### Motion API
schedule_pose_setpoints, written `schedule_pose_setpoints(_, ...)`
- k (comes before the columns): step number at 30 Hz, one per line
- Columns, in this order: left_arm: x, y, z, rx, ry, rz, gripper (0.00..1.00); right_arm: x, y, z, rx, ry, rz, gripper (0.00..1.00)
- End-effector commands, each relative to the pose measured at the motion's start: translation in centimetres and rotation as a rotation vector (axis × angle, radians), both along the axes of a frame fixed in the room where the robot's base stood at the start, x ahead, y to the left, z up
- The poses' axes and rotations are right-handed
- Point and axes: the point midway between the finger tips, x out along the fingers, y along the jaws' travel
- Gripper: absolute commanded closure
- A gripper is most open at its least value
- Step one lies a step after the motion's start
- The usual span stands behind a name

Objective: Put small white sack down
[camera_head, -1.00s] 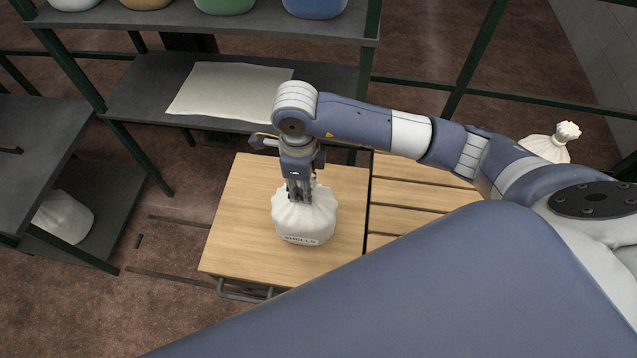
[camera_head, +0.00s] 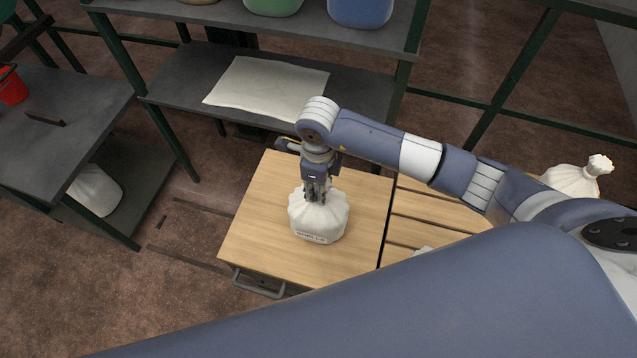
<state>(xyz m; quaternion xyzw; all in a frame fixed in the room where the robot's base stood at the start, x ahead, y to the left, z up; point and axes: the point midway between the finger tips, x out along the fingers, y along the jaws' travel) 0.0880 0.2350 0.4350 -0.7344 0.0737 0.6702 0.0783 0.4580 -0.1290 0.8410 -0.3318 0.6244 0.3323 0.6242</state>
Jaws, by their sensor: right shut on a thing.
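The small white sack (camera_head: 318,220) with dark lettering low on its front is upright over the light wooden table top (camera_head: 262,217). It seems to rest on the wood, though its underside is hidden. My right gripper (camera_head: 316,197) points down and is shut on the sack's gathered neck. The gripper fingers hide part of the neck. My left gripper is not in view.
A flat white sheet or bag (camera_head: 266,87) lies on the grey shelf behind. A slatted wooden surface (camera_head: 420,213) adjoins the table on the right, with another tied white sack (camera_head: 575,181) there. A grey side table (camera_head: 60,110) stands left. Bare wood surrounds the held sack.

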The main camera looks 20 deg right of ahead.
Motion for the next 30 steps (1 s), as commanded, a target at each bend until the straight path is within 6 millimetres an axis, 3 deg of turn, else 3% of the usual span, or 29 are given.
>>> schedule_pose_setpoints(3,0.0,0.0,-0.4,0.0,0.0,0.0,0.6,0.1,0.0,-0.1,0.002,-0.005,0.0,1.0)
schedule_pose_setpoints(4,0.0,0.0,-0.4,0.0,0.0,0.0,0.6,0.0,0.0,-0.3,0.0,0.0,-0.001,0.71)
schedule_pose_setpoints(6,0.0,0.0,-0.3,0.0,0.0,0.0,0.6,0.0,0.0,-0.2,0.0,0.0,-0.001,0.55)
schedule_pose_setpoints(7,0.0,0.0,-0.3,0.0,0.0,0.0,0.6,0.0,0.0,-0.2,-0.001,0.001,-0.001,0.53)
schedule_pose_setpoints(20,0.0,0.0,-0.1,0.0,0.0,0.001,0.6,0.1,0.0,0.4,0.001,-0.002,0.0,0.53)
schedule_pose_setpoints(30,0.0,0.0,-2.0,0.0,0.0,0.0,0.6,0.2,0.0,7.1,0.001,-0.007,0.002,0.53)
